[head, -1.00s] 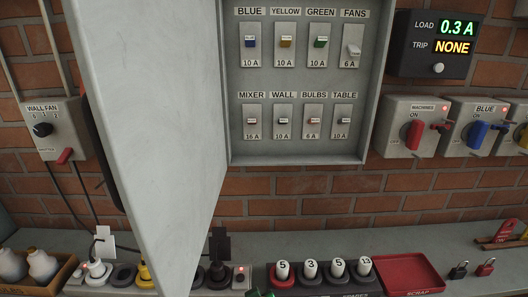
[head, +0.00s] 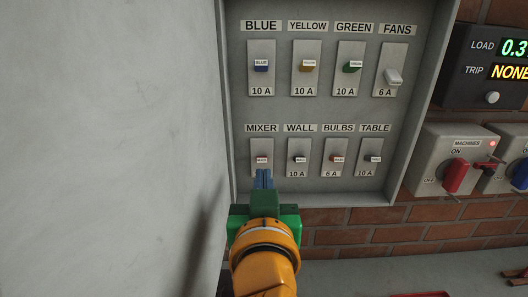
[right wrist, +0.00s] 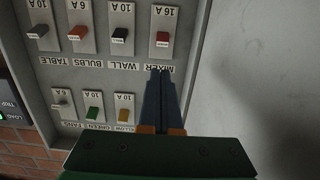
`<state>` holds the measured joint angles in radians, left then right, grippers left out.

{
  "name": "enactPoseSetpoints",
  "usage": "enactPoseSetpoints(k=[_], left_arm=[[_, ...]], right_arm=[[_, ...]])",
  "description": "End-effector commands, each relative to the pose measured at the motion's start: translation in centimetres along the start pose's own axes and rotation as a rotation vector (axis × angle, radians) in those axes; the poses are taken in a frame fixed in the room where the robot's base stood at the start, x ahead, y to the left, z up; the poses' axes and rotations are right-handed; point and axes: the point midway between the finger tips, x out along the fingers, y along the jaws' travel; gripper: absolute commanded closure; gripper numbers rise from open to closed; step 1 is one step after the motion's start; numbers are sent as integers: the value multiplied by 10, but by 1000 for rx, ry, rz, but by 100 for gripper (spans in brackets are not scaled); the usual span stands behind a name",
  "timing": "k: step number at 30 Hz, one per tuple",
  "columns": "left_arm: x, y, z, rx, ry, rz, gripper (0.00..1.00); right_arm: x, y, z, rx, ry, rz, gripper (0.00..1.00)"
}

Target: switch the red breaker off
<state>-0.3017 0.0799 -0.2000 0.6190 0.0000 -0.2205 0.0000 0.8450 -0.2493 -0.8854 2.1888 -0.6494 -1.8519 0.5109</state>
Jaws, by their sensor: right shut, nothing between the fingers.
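The breaker labelled MIXER (head: 262,160) is at the left end of the lower row in the open grey panel box. In the right wrist view its toggle (right wrist: 163,38) looks red. The BULBS breaker's toggle (head: 337,158) is orange-red and also shows in the wrist view (right wrist: 77,33). No breaker is labelled RED. My right gripper (head: 265,174) is shut and empty, its blue fingers pointing at the MIXER breaker from below and hiding its lower plate. In the wrist view the fingertips (right wrist: 160,72) are over the MIXER label. I cannot tell whether they touch the panel. My left gripper is out of view.
The box's open door (head: 110,130) fills the left side, close to my right gripper. Other breakers sit beside and above MIXER, including WALL (head: 299,159) and FANS (head: 393,76). A MACHINES switch (head: 455,176) and load display (head: 495,68) are at the right.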

Motion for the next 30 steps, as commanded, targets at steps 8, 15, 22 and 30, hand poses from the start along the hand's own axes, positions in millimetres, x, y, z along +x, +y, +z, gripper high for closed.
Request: enactPoseSetpoints(k=[8,15,22,30], left_arm=[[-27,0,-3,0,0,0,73],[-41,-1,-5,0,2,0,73],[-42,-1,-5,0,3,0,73],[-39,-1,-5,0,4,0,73]], right_arm=[[51,2,-4,-6,-5,6,100],[88,0,-2,-5,-3,2,100],[97,0,1,-1,-3,0,100],[97,0,2,-2,1,0,100]])
